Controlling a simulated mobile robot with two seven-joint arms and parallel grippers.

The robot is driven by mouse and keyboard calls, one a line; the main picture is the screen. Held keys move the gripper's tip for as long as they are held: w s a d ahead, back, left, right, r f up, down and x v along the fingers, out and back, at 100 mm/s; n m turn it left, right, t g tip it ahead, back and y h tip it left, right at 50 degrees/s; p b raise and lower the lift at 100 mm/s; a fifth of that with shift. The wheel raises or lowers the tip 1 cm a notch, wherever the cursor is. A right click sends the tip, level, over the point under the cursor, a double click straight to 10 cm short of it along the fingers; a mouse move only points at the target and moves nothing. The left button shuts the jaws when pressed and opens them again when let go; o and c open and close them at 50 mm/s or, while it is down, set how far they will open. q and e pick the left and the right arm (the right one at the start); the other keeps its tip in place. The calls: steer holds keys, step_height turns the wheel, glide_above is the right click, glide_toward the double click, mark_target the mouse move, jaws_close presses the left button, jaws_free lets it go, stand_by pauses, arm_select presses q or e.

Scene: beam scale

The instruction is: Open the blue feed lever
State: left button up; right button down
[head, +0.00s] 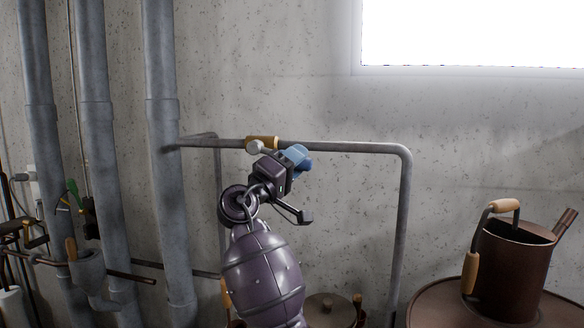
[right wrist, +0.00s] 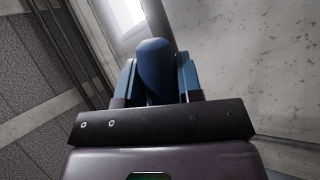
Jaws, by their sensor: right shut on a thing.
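The blue feed lever (right wrist: 155,62) shows in the right wrist view as a dark blue, rounded handle between the two lighter blue fingers. My right gripper (right wrist: 156,78) is shut on it. In the head view my right gripper (head: 295,154) is at the grey horizontal pipe, just right of a brass fitting with a pale round knob. Only a little of the blue lever (head: 306,165) shows there, beside the fingers. The gripper hides how it joins the pipe. My left gripper is not in view.
The grey pipe frame (head: 350,147) stands before a concrete wall. Thick vertical pipes (head: 163,130) rise at the left, with a green-handled fitting (head: 72,189) among them. A brown watering can (head: 515,265) stands on a round brown top (head: 425,310) at the lower right.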

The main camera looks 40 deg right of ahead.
steer(key=shift+s+d+r+n+t+h+p, duration=0.15)
steer(key=shift+r+n+t, duration=0.25)
steer(key=shift+n, duration=0.25)
steer(key=shift+w+a+r+n+t+h+p, duration=0.1)
steer(key=shift+r+n+t+h, duration=0.15)
steer(key=shift+n+t, duration=0.3)
steer(key=shift+s+d+r+n+t+h+p, duration=0.1)
steer(key=shift+r+n+t, duration=0.25)
steer(key=shift+n, duration=0.35)
steer(key=c, duration=0.8)
jaws_free()
steer(key=shift+b+v, duration=1.55)
steer(key=shift+v, duration=3.9)
